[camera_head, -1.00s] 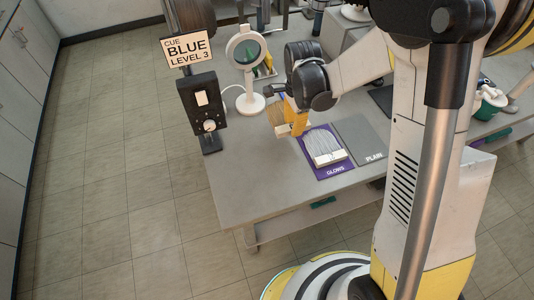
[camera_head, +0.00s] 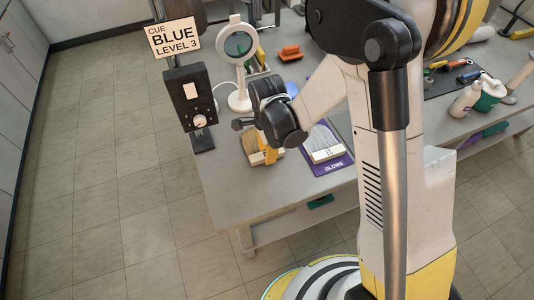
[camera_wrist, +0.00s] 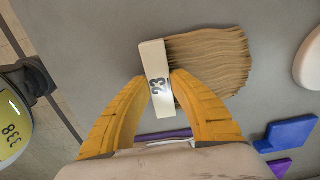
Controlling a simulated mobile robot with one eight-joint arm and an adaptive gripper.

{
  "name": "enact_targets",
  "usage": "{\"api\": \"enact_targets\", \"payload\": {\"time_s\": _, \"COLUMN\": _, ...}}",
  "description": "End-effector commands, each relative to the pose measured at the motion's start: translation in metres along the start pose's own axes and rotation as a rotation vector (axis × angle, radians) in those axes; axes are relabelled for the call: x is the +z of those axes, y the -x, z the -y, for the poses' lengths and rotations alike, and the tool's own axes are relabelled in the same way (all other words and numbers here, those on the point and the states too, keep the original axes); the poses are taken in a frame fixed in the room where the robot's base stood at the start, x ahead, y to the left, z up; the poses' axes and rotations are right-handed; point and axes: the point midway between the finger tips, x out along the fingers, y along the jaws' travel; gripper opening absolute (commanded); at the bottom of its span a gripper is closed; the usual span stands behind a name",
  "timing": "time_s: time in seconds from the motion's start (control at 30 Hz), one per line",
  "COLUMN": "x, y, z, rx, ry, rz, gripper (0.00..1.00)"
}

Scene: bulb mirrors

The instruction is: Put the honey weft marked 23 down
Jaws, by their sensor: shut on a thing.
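The honey weft marked 23 (camera_wrist: 210,62) has tan strands and a pale block with the number. My gripper (camera_wrist: 158,82) has its two yellow fingers shut on that block, with the strands spreading right in the wrist view. In the head view my gripper (camera_head: 270,152) holds the weft (camera_head: 253,140) over the grey table, left of the purple mat labelled GLOWS (camera_head: 334,168). I cannot tell whether the weft touches the table.
Another pale weft (camera_head: 323,145) lies on the purple mat. The round mirror (camera_head: 238,48) and a black switch box (camera_head: 191,100) stand behind. The table's left front is clear.

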Motion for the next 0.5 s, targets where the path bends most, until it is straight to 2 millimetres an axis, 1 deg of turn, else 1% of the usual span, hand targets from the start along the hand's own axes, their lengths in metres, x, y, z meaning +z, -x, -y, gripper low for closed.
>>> {"api": "enact_targets", "payload": {"time_s": 0.17, "x": -0.0001, "y": -0.0047, "z": 0.0001, "rx": 0.0, "ry": 0.0, "rz": 0.0, "gripper": 0.0}}
{"api": "enact_targets", "payload": {"time_s": 0.2, "x": -0.0001, "y": -0.0033, "z": 0.0001, "rx": 0.0, "ry": 0.0, "rz": 0.0, "gripper": 0.37}}
{"api": "enact_targets", "payload": {"time_s": 0.23, "x": -0.0001, "y": -0.003, "z": 0.0001, "rx": 0.0, "ry": 0.0, "rz": 0.0, "gripper": 0.44}}
{"api": "enact_targets", "payload": {"time_s": 0.5, "x": -0.0001, "y": -0.0025, "z": 0.0001, "rx": 0.0, "ry": 0.0, "rz": 0.0, "gripper": 0.44}}
